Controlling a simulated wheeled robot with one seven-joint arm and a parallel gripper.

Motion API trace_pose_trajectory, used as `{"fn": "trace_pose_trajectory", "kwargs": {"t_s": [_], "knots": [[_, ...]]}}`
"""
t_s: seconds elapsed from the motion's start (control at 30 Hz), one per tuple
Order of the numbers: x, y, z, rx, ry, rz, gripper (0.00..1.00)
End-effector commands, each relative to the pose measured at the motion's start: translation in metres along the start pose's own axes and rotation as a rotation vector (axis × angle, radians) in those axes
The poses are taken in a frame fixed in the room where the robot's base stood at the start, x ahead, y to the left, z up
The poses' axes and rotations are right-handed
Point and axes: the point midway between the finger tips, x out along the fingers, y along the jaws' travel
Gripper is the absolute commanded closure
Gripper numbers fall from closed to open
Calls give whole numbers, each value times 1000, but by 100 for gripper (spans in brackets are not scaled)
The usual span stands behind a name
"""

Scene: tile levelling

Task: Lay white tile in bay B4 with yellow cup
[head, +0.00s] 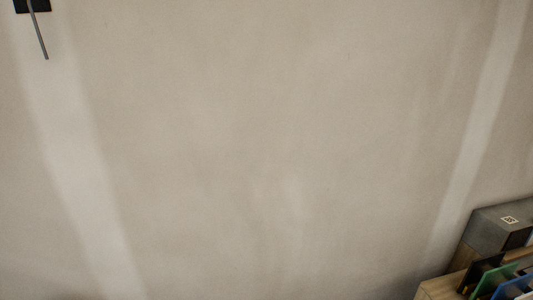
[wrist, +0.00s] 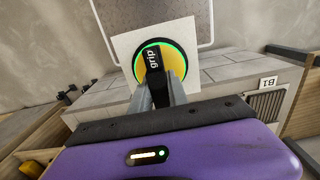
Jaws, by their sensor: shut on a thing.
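In the wrist view my gripper (wrist: 160,88) is shut on the black handle, marked "grip", of the yellow cup (wrist: 177,64). The cup's round yellow face has a bright green ring. The white tile (wrist: 126,46) lies flat behind the cup, with the cup near its middle, and looks attached to it. The cup and handle hide part of the tile. Bay B4 cannot be made out in either view. My gripper, the cup and the white tile do not show in the head view.
In the wrist view a B1 label (wrist: 268,82) sits by a grey grille at right, beside grey blocks and wooden edges. A pale grey panel (wrist: 205,20) lies beyond the tile. The head view shows mostly bare plain surface, with coloured tiles (head: 492,281) and a grey box (head: 490,231) at lower right.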

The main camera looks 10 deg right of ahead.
Motion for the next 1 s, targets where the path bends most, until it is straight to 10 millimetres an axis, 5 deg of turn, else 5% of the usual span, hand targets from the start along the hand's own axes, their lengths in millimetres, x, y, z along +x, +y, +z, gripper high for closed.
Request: {"fn": "trace_pose_trajectory", "kwargs": {"t_s": [1.0], "knots": [[-70, 0, -1, 0, 2, 0, 100]]}}
